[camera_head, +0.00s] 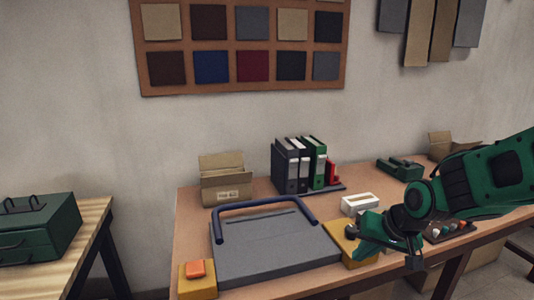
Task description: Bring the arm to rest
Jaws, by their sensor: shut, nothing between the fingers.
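My gripper (386,246) is at the end of my green and black arm, which reaches in from the right edge of the head view. It hangs over the right front part of the brown table (190,237). Its fingers look shut, with nothing held. The gripper partly covers a yellow block (340,231) behind it. The gap between the fingertips and the table cannot be judged well from this view.
A grey board with a blue bar handle (270,257) lies left of the gripper. An orange piece (195,268) sits on a yellow block (198,285). Binders (300,165), a cardboard box (226,182) and a white box (359,204) stand behind. A green case (36,228) is far left.

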